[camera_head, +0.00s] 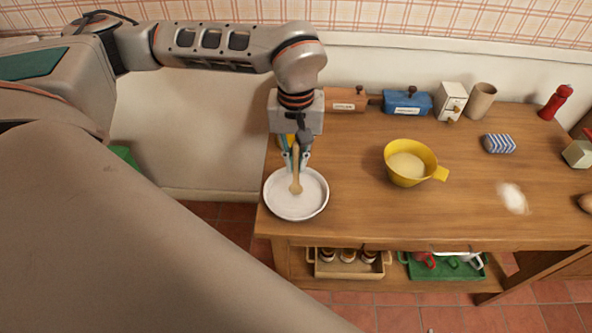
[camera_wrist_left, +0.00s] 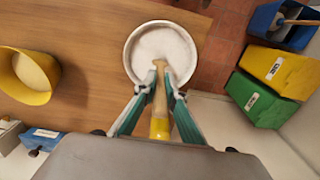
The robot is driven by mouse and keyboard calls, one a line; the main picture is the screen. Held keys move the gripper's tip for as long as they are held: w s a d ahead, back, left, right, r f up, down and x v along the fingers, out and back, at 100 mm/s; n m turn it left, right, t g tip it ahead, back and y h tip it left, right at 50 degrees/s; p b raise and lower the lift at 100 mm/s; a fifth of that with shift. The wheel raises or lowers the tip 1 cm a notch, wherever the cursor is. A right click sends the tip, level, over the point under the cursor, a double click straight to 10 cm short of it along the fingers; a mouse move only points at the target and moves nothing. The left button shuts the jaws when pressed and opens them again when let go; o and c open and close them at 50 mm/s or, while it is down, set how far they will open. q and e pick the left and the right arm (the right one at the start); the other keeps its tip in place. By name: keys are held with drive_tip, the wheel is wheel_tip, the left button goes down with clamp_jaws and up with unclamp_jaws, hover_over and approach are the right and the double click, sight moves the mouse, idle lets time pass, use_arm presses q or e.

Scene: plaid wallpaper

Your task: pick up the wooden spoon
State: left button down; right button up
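The wooden spoon (camera_head: 296,182) points its broad end down over a round white dish (camera_head: 275,207) at the table's left end. Whether it touches the dish is unclear. My left gripper (camera_head: 297,164) is above the dish, pointing down, with its fingers on both sides of the spoon. The left wrist view shows the spoon (camera_wrist_left: 160,85) between the drawn-in fingers of my left gripper (camera_wrist_left: 160,82), which appears shut on it. A yellow piece (camera_wrist_left: 160,129) shows at the spoon's near end; what it belongs to is unclear. My right gripper is not in view.
A yellow bowl (camera_head: 411,179) with pale contents stands right of the dish. A blue box (camera_head: 407,103), a wooden box (camera_head: 346,105), a white drawer box (camera_head: 450,98) and a tan cup (camera_head: 481,100) line the back. White powder (camera_head: 513,197) lies right. The front middle is clear.

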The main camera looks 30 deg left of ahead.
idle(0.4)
use_arm(q)
wheel_tip(320, 180, up, 20)
drive_tip(key=p, duration=0.1)
idle(0.3)
idle(0.4)
wheel_tip(320, 180, down, 20)
drive_tip(key=b, duration=0.2)
drive_tip(key=shift+r+b, duration=0.1)
drive_tip(key=shift+b, duration=0.3)
idle(0.3)
drive_tip(key=c, duration=2.1)
unclamp_jaws()
